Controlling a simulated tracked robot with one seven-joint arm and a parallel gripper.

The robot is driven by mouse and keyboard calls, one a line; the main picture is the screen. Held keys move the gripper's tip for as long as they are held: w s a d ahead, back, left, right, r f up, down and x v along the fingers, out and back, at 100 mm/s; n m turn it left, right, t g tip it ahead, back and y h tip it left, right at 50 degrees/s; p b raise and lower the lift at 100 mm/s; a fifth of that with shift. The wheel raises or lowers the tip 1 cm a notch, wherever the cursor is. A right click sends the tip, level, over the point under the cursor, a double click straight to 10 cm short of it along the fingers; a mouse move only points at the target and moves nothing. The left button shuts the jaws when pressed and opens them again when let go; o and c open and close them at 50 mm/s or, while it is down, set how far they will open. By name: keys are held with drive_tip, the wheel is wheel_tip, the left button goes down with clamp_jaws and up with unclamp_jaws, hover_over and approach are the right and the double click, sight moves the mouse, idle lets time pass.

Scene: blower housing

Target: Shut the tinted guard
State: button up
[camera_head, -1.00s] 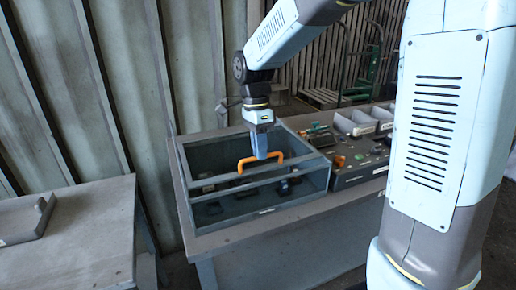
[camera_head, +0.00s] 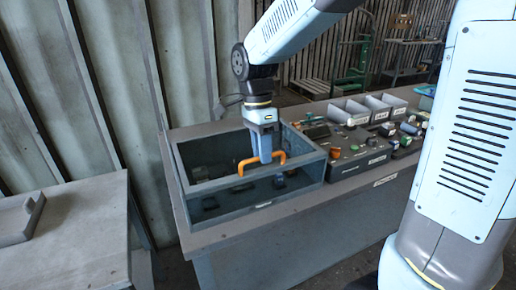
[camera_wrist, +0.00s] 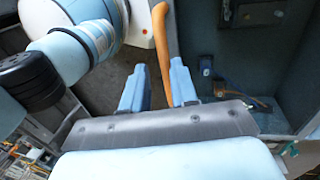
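The tinted guard (camera_head: 215,185) is a dark see-through panel in a grey frame on an open-looking box on the bench. Its orange handle (camera_head: 246,162) stands along the front bar and also shows in the wrist view (camera_wrist: 161,35). My gripper (camera_head: 263,158) points down at the handle. In the wrist view its two blue fingers (camera_wrist: 158,92) stand apart on either side of the handle, with gaps visible, the right finger being nearer. Whether the guard sits fully against the box cannot be told.
A control panel (camera_head: 352,150) with several knobs and buttons adjoins the box on the right. Grey bins (camera_head: 350,112) stand behind it. A separate table (camera_head: 85,225) is at the left, and a corrugated wall (camera_head: 110,80) rises behind. The bench front strip is clear.

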drive_tip(key=shift+o, duration=1.4)
drive_tip(key=shift+w+r, duration=0.1)
drive_tip(key=shift+r, duration=0.15)
drive_tip(key=v, duration=1.3)
drive_tip(key=shift+r, duration=0.1)
drive_tip(key=s+d+f+n+t, duration=0.2)
drive_tip(key=s+d+n+t, duration=0.2)
drive_tip(key=s+d+n, duration=0.3)
drive_tip(key=s+d+f+n+t, duration=0.2)
drive_tip(key=s+d+n, duration=0.4)
drive_tip(key=d, duration=0.6)
drive_tip(key=shift+s+n+t+y, duration=0.4)
drive_tip(key=shift+s+t, duration=0.35)
drive_tip(key=shift+t, duration=0.15)
